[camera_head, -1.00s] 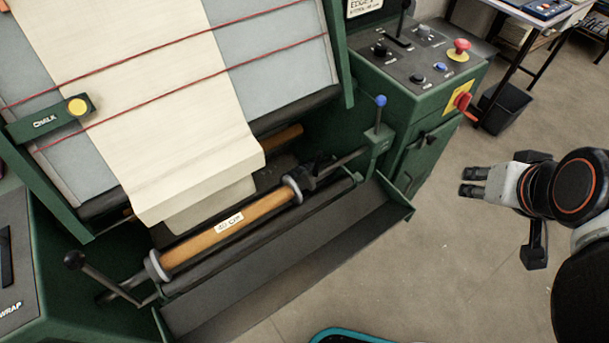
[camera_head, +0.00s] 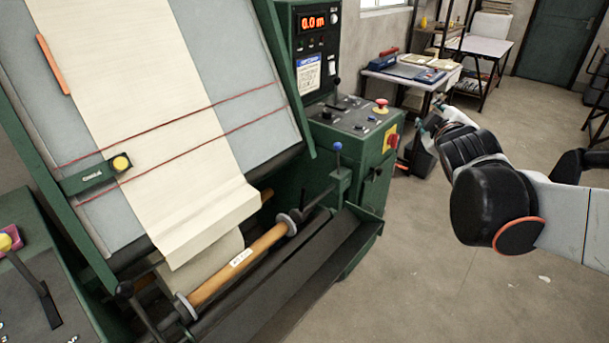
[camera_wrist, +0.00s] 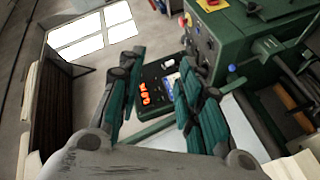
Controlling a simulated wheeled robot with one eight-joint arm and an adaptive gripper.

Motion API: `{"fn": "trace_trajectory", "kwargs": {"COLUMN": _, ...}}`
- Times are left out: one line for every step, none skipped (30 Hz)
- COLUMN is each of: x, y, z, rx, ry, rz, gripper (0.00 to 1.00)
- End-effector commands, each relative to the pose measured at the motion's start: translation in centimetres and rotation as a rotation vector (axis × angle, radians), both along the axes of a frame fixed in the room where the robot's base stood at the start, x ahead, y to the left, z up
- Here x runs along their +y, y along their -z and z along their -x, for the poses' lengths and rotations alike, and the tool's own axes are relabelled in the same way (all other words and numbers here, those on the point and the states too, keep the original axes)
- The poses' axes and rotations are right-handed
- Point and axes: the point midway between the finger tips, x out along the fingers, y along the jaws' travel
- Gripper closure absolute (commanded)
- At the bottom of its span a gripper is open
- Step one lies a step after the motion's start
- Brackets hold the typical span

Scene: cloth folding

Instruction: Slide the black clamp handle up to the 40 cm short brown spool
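The short brown spool (camera_head: 235,267), with a white label and pale end flanges, lies on the winding shaft at the front of the green machine. What looks like the black clamp handle (camera_head: 300,214) is on the shaft just beyond the spool's right flange; it is small, and I cannot tell whether it touches. My gripper (camera_head: 433,115) is far from both, raised in front of the control box side and partly hidden by my arm. In the wrist view my gripper (camera_wrist: 155,85) is open, with nothing between its teal-padded fingers.
Cream cloth (camera_head: 185,170) hangs down the sloped board towards the spool. A blue-knobbed lever (camera_head: 337,165) stands right of the shaft. The control box (camera_head: 355,125) carries a red stop button. A dark tray (camera_head: 330,250) runs along the front.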

Motion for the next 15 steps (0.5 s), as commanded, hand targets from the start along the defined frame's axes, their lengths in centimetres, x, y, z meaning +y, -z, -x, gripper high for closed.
{"fn": "trace_trajectory", "kwargs": {"x": 0.0, "y": -0.5, "z": -2.1, "rx": -0.042, "ry": -0.031, "rz": 0.084, "gripper": 0.67}}
{"fn": "trace_trajectory", "kwargs": {"x": 0.2, "y": -0.9, "z": -3.2, "rx": -0.067, "ry": -0.051, "rz": 0.137, "gripper": 0.67}}
{"fn": "trace_trajectory", "kwargs": {"x": 0.4, "y": -1.2, "z": -4.6, "rx": -0.1, "ry": -0.076, "rz": 0.209, "gripper": 0.67}}
{"fn": "trace_trajectory", "kwargs": {"x": 0.6, "y": -1.4, "z": -5.5, "rx": -0.124, "ry": -0.097, "rz": 0.261, "gripper": 0.67}}
{"fn": "trace_trajectory", "kwargs": {"x": 0.9, "y": -1.6, "z": -6.5, "rx": -0.149, "ry": -0.117, "rz": 0.314, "gripper": 0.67}}
{"fn": "trace_trajectory", "kwargs": {"x": 1.3, "y": -1.7, "z": -7.7, "rx": -0.181, "ry": -0.143, "rz": 0.386, "gripper": 0.67}}
{"fn": "trace_trajectory", "kwargs": {"x": 1.6, "y": -1.7, "z": -8.6, "rx": -0.206, "ry": -0.163, "rz": 0.44, "gripper": 0.67}}
{"fn": "trace_trajectory", "kwargs": {"x": 2.0, "y": -1.6, "z": -9.4, "rx": -0.23, "ry": -0.183, "rz": 0.494, "gripper": 0.67}}
{"fn": "trace_trajectory", "kwargs": {"x": 2.5, "y": -1.5, "z": -10.4, "rx": -0.262, "ry": -0.21, "rz": 0.565, "gripper": 0.67}}
{"fn": "trace_trajectory", "kwargs": {"x": 2.9, "y": -1.2, "z": -11.2, "rx": -0.286, "ry": -0.23, "rz": 0.619, "gripper": 0.67}}
{"fn": "trace_trajectory", "kwargs": {"x": 3.3, "y": -0.9, "z": -11.8, "rx": -0.31, "ry": -0.25, "rz": 0.674, "gripper": 0.67}}
{"fn": "trace_trajectory", "kwargs": {"x": 4.0, "y": -0.5, "z": -12.7, "rx": -0.343, "ry": -0.278, "rz": 0.744, "gripper": 0.67}}
{"fn": "trace_trajectory", "kwargs": {"x": 4.5, "y": 0.0, "z": -13.2, "rx": -0.366, "ry": -0.298, "rz": 0.798, "gripper": 0.67}}
{"fn": "trace_trajectory", "kwargs": {"x": 5.0, "y": 0.5, "z": -13.8, "rx": -0.39, "ry": -0.318, "rz": 0.85, "gripper": 0.67}}
{"fn": "trace_trajectory", "kwargs": {"x": 5.7, "y": 1.4, "z": -14.4, "rx": -0.423, "ry": -0.346, "rz": 0.92, "gripper": 0.67}}
